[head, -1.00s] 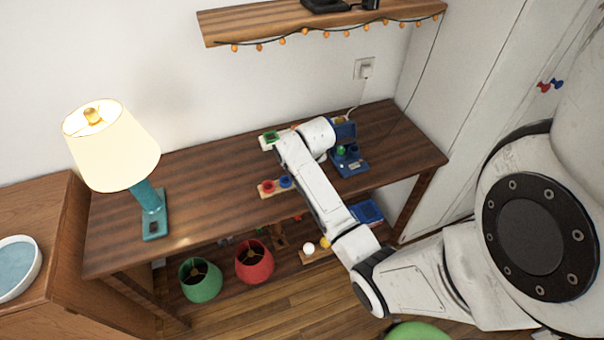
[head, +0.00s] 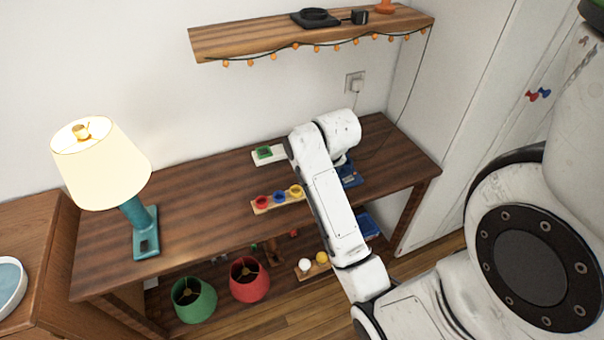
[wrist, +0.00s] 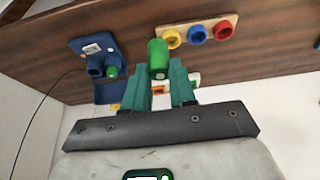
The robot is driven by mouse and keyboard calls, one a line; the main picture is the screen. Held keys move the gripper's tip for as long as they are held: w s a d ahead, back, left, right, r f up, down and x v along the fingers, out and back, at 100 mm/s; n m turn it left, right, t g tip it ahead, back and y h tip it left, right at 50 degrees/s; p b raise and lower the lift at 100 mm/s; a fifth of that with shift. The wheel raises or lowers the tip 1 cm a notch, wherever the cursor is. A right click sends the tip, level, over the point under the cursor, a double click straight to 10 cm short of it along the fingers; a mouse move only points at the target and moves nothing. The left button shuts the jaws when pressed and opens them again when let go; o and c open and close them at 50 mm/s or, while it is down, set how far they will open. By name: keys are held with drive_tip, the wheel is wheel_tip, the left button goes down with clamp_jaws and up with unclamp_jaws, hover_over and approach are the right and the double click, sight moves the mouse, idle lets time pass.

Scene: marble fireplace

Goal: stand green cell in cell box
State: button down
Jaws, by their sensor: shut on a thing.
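The green cell (wrist: 158,55) is a green cylinder between the teal fingers of my gripper (wrist: 162,76) in the wrist view. The fingers are shut on it, and it is held apart from the box. The blue cell box (wrist: 85,47) is at the left of the wrist view. It has round sockets; one looks empty and another has a green piece (wrist: 112,71) in it. In the head view my arm covers the gripper and the held cell. Only part of the blue box (head: 349,180) shows there, on the right side of the table.
A wooden strip (head: 263,208) with red, blue and yellow rings lies left of my arm. A white plate with a green square (head: 264,153) lies behind it. A teal lamp (head: 138,213) stands at the table's left. A shelf (head: 235,42) hangs above. The table's middle left is clear.

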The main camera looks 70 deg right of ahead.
drive_tip(key=s+a+r, duration=0.2)
drive_tip(key=s+a, duration=0.1)
drive_tip(key=s, duration=0.1)
drive_tip(key=s+d+f+m+g+h+p, duration=0.1)
drive_tip(key=d+m+g+p, duration=0.3)
drive_tip(key=d, duration=1.9)
drive_tip(key=f+m+p, duration=0.1)
drive_tip(key=m+p, duration=0.2)
drive_tip(key=m, duration=0.4)
drive_tip(key=shift+s+d+m, duration=0.15)
drive_tip(key=shift+s+m, duration=0.15)
drive_tip(key=shift+m, duration=0.1)
drive_tip(key=shift+f+b, duration=1.9)
drive_tip(key=shift+f, duration=1.1)
drive_tip(key=shift+f+b, duration=1.2)
drive_tip(key=shift+f, duration=0.7)
drive_tip(key=c, duration=0.8)
unclamp_jaws()
drive_tip(key=shift+c, duration=0.2)
